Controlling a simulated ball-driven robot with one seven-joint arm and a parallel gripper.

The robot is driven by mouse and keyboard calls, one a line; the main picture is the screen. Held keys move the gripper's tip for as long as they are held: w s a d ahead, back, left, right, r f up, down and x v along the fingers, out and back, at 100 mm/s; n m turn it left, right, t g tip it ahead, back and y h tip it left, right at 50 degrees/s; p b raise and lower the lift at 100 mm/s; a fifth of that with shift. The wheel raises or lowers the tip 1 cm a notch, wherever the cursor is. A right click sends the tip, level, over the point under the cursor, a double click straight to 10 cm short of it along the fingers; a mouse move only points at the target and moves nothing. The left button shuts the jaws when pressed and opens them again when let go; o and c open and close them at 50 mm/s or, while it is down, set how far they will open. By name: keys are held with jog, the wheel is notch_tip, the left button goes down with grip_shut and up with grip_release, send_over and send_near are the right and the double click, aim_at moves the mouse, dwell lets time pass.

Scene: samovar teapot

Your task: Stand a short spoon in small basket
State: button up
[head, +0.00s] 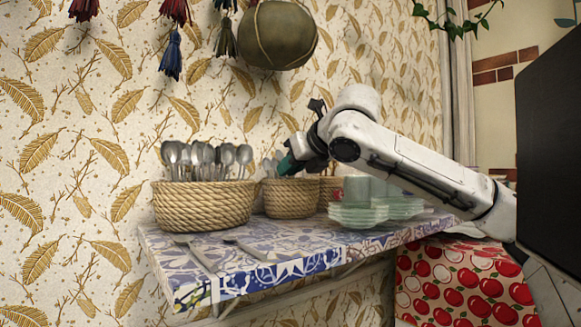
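A small woven basket (290,199) stands on the tiled shelf, right of a larger basket. Some spoon heads (270,166) show above its left rim. My gripper (289,164) is just above the small basket's rim, reaching in from the right. A teal fingertip shows, but the angle hides the gap between the fingers and whether anything is held. Two loose pieces of cutlery lie at the shelf's front left: one long (196,252) and one shorter, spoon-like (249,248). The larger basket (203,207) holds several upright spoons (206,160).
The shelf (290,245) has a patterned blue-and-white top. Stacked glass saucers (358,216) and greenish glasses (364,189) stand right of the baskets, under my arm. Another small basket (331,188) is partly hidden behind. A round gourd-like object (278,35) and tassels (172,57) hang above.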

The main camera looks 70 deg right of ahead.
jog(key=o, duration=0.4)
jog(key=shift+o, duration=0.2)
jog(key=p+v, duration=0.1)
jog(key=v, duration=0.9)
jog(key=shift+s+a+p, duration=0.15)
jog(key=shift+s+p, duration=0.2)
jog(key=shift+r, duration=0.1)
dwell(0.5)
